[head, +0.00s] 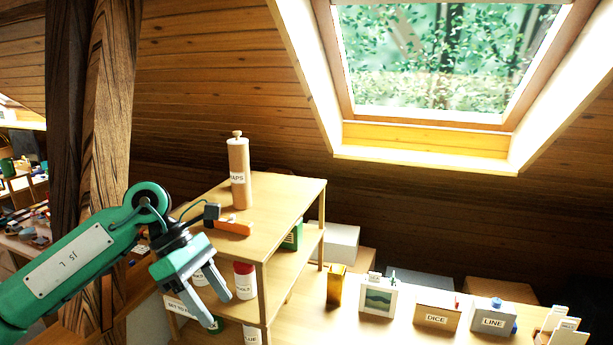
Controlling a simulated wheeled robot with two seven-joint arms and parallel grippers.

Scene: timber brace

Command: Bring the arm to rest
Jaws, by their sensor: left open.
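My left arm (70,262) is green and comes in from the lower left. My left gripper (212,308) hangs at its end in front of the wooden shelf unit (290,194), with its two grey fingers pointing down and apart. It is open, and nothing shows between the fingers. Behind it on the shelf stands a jar with a red lid (245,281), just right of the fingers. My right gripper is not in this view.
A tall brown cylinder (239,175) and an orange tool (233,227) are on the shelf top. A timber post (106,110) rises behind my arm. Right of the shelf, a box labelled DICE (437,317), a box labelled LINE (492,320) and a small picture (377,301) stand on a surface.

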